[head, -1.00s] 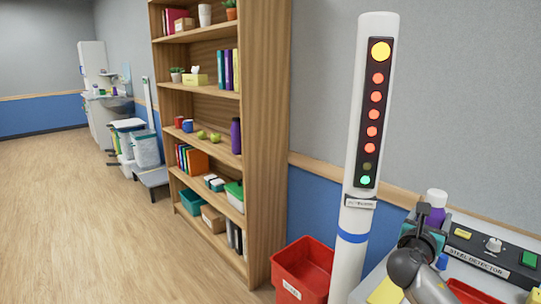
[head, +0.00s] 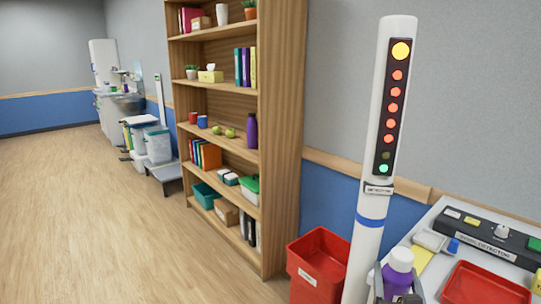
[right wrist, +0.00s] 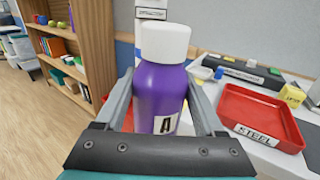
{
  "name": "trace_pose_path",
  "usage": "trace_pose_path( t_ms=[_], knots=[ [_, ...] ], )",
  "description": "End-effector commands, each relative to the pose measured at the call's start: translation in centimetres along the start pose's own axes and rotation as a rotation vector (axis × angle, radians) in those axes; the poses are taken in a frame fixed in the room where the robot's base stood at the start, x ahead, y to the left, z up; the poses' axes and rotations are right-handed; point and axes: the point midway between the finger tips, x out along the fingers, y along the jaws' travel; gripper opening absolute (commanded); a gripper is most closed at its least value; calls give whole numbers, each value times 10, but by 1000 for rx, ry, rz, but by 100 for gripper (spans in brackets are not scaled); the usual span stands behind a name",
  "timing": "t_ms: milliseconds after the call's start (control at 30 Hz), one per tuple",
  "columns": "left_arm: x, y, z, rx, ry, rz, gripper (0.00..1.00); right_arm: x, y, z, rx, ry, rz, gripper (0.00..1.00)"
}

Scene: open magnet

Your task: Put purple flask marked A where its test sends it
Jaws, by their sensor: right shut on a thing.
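My right gripper (head: 397,298) is shut on the purple flask (head: 397,278), which has a white cap and is upright. In the right wrist view the flask (right wrist: 158,88) stands between the fingers (right wrist: 160,110), with a label marked A facing the camera. In the head view it is low in front of the white detector post (head: 372,215), near the table's left side. The post's light column shows a yellow lamp on top, several red lamps, one dark lamp and a green lamp at the bottom. A red tray (right wrist: 262,112) marked STEEL lies right of the flask. My left gripper is out of view.
A white-and-blue item (head: 434,241) and a yellow card (head: 421,261) lie near the post. A red bin (head: 318,262) with an unreadable label stands left of the post. A wooden bookshelf (head: 284,140) is behind; the floor left is open.

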Motion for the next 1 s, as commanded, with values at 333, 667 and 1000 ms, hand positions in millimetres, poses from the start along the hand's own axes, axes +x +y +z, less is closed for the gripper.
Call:
trace_pose_path(
  t_ms=[333, 667, 1000],
  knots=[
    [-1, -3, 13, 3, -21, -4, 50, -110, 38, 8, -1, 1, 223, 0],
    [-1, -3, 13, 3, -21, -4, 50, -156, 48, 26, -1, -2, 306, 0],
    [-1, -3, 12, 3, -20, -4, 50, -158, 49, 27, -2, -3, 310, 0]
  ],
)
